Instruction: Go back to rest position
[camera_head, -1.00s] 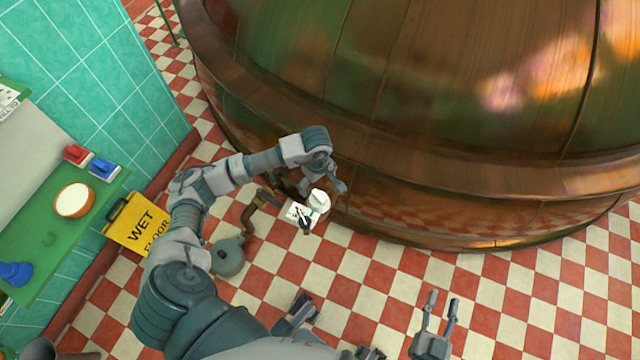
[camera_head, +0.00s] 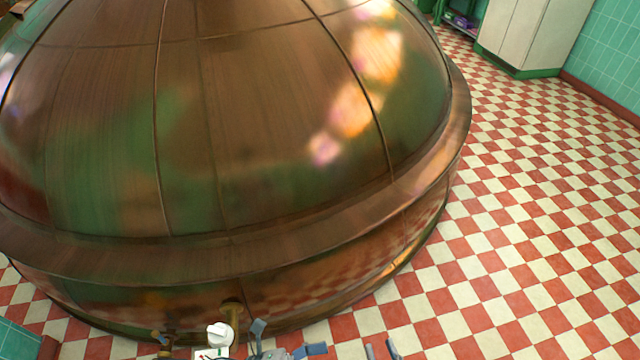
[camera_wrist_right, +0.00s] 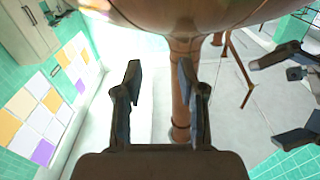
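My right gripper (camera_head: 381,350) shows only as two fingertips at the bottom edge of the head view. In the right wrist view it is open (camera_wrist_right: 160,85), with nothing between its dark fingers. Parts of my left gripper (camera_head: 290,338) show at the bottom of the head view, right of a white knob (camera_head: 220,334). Its fingers look spread apart, with nothing seen between them. Most of both arms is out of the picture.
The large copper kettle (camera_head: 250,130) fills the left and middle of the head view, close beyond my grippers. Checkered floor (camera_head: 540,220) is clear on the right. A pale cabinet (camera_head: 525,35) stands far back.

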